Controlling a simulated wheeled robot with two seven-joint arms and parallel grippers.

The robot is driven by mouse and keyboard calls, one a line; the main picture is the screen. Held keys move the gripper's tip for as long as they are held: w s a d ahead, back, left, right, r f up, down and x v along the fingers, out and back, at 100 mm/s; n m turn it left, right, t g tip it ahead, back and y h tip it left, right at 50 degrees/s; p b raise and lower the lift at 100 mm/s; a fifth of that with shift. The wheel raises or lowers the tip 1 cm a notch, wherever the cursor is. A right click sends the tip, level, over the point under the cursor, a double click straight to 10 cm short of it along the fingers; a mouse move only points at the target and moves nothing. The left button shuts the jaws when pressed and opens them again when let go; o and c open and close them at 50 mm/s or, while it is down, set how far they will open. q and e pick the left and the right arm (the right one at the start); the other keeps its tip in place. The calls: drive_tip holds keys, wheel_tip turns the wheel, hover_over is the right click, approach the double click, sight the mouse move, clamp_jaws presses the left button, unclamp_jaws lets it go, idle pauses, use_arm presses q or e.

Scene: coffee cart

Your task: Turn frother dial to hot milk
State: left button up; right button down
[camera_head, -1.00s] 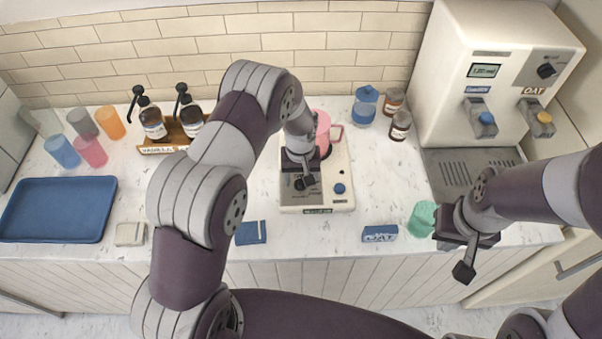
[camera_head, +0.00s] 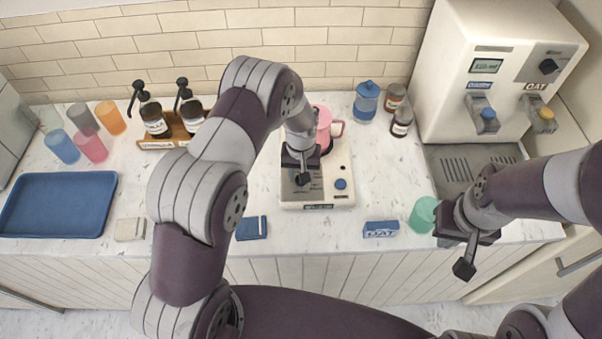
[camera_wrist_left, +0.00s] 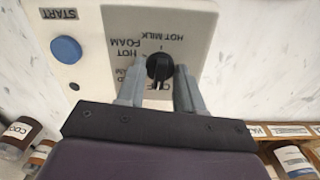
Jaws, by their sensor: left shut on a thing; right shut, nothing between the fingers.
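The white milk frother (camera_head: 344,201) stands on the counter below my left arm. Its black dial (camera_wrist_left: 159,67) sits between the two fingers of my left gripper (camera_wrist_left: 158,74), which is shut on it. Printed labels ring the dial, upside down in the left wrist view: the HOT MILK label (camera_wrist_left: 166,33) is above it and HOT FOAM is to its upper left. The dial's ridge runs roughly up and down there; its exact setting is hard to read. In the head view my left gripper (camera_head: 302,180) hides the dial. My right gripper (camera_head: 465,268) is shut and empty at the counter's front edge.
The blue start button (camera_head: 340,184) is close beside the dial. A pink pitcher (camera_head: 324,127) sits at the frother's back. A green cup (camera_head: 422,214) is close to my right gripper. A blue OAT box (camera_head: 381,229) and a blue packet (camera_head: 251,228) lie near the front.

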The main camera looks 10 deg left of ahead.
use_arm(q)
drive_tip(key=m+b, duration=0.1)
drive_tip(key=m, duration=0.3)
drive_tip(key=shift+b, duration=0.35)
drive_tip(key=m+b, duration=0.1)
drive_tip(key=m, duration=0.3)
drive_tip(key=shift+m, duration=0.4)
drive_tip(key=m+b, duration=0.1)
drive_tip(key=m, duration=0.3)
drive_tip(key=shift+m, duration=0.3)
drive_tip(key=m+b, duration=0.1)
drive_tip(key=m, duration=0.3)
drive_tip(key=shift+m, duration=0.3)
drive_tip(key=m, duration=0.3)
drive_tip(key=shift+r+m, duration=0.1)
drive_tip(key=shift+m, duration=0.2)
drive_tip(key=m, duration=0.4)
drive_tip(key=shift+w+b, duration=0.1)
drive_tip(key=shift+b, duration=0.3)
drive_tip(key=m, duration=0.5)
drive_tip(key=shift+r, duration=0.1)
drive_tip(key=shift+m, duration=1.9)
drive_tip(key=shift+w, duration=0.1)
